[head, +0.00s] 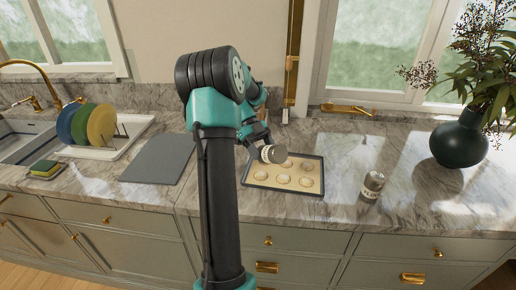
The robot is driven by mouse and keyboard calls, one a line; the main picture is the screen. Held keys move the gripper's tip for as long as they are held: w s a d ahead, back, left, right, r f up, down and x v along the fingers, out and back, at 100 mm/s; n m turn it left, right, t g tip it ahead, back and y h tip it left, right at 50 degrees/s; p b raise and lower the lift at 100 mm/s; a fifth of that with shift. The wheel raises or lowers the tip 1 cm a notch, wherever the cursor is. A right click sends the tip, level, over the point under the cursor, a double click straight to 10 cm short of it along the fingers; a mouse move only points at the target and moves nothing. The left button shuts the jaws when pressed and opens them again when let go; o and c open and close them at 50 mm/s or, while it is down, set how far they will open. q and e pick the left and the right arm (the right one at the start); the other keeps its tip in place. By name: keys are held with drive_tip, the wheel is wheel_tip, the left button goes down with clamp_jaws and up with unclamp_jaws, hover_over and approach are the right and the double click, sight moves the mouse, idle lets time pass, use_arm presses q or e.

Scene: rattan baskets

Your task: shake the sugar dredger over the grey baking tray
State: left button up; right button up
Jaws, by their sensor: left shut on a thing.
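The grey baking tray (309,190) lies on the marble counter, with several pale round cookies on its light lining. My left gripper (263,148) is over the back left part of the tray. It is shut on the sugar dredger (275,154), a small pale and grey container held tilted above the tray. My arm and gripper hide part of the dredger and the tray's left side. My right gripper is not in view.
A similar small jar (372,187) stands right of the tray. A dark green vase (460,143) with a plant is further right. A grey board (158,160), a sponge (45,169) and a rack with plates (102,126) are left.

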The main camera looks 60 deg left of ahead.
use_arm(q)
drive_tip(key=w+d, duration=0.5)
drive_tip(key=w, duration=0.3)
drive_tip(key=w+d, duration=0.6)
drive_tip(key=w, duration=0.2)
drive_tip(key=shift+w, duration=0.3)
idle(0.4)
drive_tip(key=shift+a, duration=0.1)
drive_tip(key=s+a, duration=0.6)
drive_tip(key=s, duration=0.3)
drive_tip(key=s+a, duration=0.6)
drive_tip(key=s, duration=0.3)
drive_tip(key=shift+s, duration=0.2)
idle(0.8)
drive_tip(key=a, duration=0.1)
drive_tip(key=w+a, duration=0.2)
drive_tip(key=shift+w+a, duration=0.25)
drive_tip(key=shift+a, duration=0.1)
idle(0.3)
drive_tip(key=shift+w, duration=0.1)
